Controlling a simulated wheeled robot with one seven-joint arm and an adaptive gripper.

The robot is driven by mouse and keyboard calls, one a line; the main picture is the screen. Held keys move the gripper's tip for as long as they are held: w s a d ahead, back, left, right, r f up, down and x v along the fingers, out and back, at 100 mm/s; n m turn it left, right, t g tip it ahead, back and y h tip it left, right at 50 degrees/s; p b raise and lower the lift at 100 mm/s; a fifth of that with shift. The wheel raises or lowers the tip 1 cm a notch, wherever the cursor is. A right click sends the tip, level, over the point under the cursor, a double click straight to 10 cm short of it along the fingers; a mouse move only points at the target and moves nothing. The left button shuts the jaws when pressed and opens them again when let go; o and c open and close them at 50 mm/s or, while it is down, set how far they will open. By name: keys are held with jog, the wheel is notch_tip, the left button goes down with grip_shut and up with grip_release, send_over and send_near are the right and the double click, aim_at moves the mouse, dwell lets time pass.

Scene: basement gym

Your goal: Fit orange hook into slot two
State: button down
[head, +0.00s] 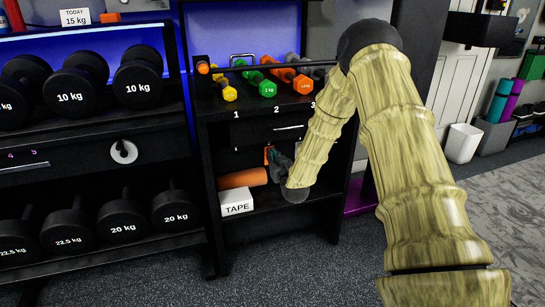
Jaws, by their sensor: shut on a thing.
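My gripper (274,158) is low in front of the black cabinet, under the numbers 1, 2 and 3. It is shut on a small orange piece, which looks like the orange hook (267,154); its shape is mostly hidden. The number 2 (276,109) is on the cabinet front, up and slightly right of the gripper. A thin bright line (288,127) shows below that number. The slot openings are too dark to make out. The hook appears below the numbered panel; whether it touches anything cannot be told.
An orange roll (243,178) and a white TAPE box (236,202) sit on the cabinet's lower shelf, left of my gripper. Small coloured dumbbells (267,88) stand on top. Racks of black dumbbells (122,214) stand at left. My arm hides the cabinet's right part.

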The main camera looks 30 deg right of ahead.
jog(key=c, duration=1.5)
grip_release()
jog(key=v, duration=1.2)
jog(key=shift+d+f, duration=0.1)
